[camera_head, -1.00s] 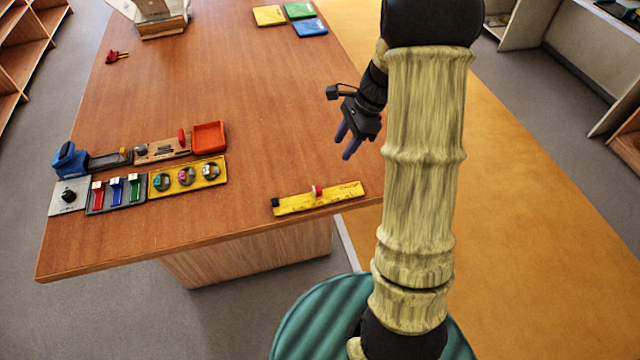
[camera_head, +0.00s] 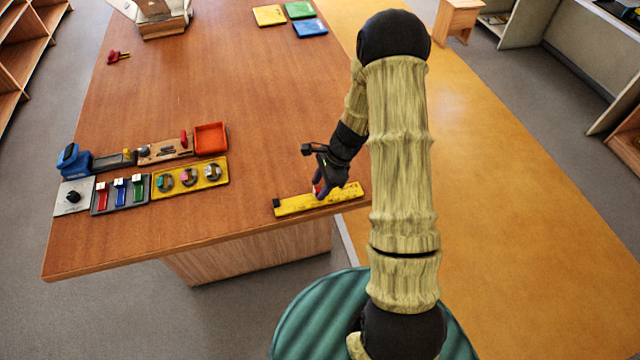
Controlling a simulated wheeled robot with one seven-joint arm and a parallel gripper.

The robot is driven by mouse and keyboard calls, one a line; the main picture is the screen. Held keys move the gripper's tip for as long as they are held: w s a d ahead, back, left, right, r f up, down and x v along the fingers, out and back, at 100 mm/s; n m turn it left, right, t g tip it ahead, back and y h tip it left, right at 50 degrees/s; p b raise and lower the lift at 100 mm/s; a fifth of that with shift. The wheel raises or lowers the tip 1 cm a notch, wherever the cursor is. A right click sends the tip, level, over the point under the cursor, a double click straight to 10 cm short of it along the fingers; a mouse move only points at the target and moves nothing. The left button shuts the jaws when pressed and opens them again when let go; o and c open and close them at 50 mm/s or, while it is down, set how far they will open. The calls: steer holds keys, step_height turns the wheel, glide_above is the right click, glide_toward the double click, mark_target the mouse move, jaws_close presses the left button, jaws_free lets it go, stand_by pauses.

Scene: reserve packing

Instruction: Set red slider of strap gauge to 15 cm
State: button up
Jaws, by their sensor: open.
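The yellow strap gauge (camera_head: 292,205) lies flat near the table's front edge, with a dark block (camera_head: 276,204) at its left end. Its red slider (camera_head: 317,187) shows only in part, at about the middle of the gauge. The fingers are open. Whether they touch the slider cannot be told. The scale marks are too small to read.
To the left stand a yellow tray with round dials (camera_head: 215,182), a dark tray with coloured sliders (camera_head: 146,203), an orange-red tray (camera_head: 210,132) and a blue device (camera_head: 72,158). Coloured pads (camera_head: 270,16) lie at the back. The table's middle (camera_head: 225,80) is clear.

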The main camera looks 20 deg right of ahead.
steer(key=shift+a+f, duration=0.1)
steer(key=shift+f, duration=0.2)
jaws_close()
